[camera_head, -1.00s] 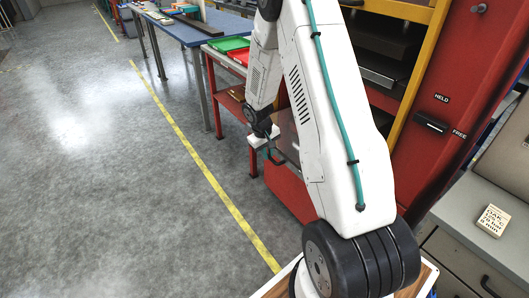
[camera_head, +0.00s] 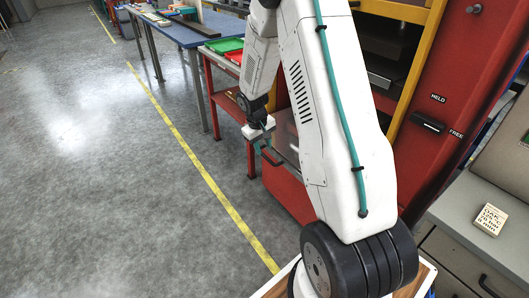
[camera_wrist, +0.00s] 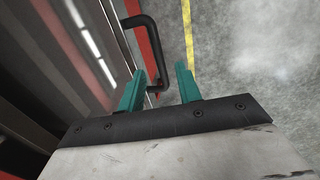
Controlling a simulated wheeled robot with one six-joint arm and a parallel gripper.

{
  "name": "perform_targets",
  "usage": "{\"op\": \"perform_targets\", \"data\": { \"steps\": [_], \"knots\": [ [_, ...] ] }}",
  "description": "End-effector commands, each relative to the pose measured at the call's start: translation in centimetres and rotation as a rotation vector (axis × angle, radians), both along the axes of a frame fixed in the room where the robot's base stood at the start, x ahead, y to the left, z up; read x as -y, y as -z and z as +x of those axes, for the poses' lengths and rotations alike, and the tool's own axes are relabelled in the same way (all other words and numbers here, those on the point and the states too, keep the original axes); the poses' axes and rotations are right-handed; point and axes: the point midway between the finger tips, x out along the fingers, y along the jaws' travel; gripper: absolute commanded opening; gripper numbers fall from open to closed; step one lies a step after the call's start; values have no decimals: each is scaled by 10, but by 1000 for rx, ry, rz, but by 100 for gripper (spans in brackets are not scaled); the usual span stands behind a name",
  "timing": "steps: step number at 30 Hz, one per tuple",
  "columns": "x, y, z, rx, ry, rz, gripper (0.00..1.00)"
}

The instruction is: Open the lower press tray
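The red hot press (camera_head: 455,60) stands right of my arm, which hides part of its front. The lower press tray has a black bar handle (camera_head: 271,158) that shows low at the press front. In the wrist view the same handle (camera_wrist: 150,40) runs down from the top, and its bent lower end reaches between my fingers. My gripper (camera_wrist: 160,70) has two teal fingers that are apart, one on each side of this end. I cannot tell whether either finger touches it. In the head view my gripper (camera_head: 261,144) is small and beside the handle.
A black lever (camera_head: 428,125) sits on the press between the labels HELD and FREE. A grey cabinet (camera_head: 470,215) stands at the right. A blue table (camera_head: 190,32) and a red stand with a green tray (camera_head: 222,46) are behind. The floor at left is clear.

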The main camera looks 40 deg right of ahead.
Motion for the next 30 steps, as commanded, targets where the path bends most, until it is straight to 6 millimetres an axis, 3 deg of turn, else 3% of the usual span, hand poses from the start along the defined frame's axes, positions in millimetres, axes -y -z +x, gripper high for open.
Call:
{"op": "perform_targets", "data": {
  "steps": [3,9,26,30],
  "knots": [
    [-4,-18,1,2,0,-1,34],
    [-7,-31,0,-1,-1,0,34],
    [-7,-31,-1,-7,0,1,34],
    [-14,-26,-23,-84,29,25,34]
  ]
}}
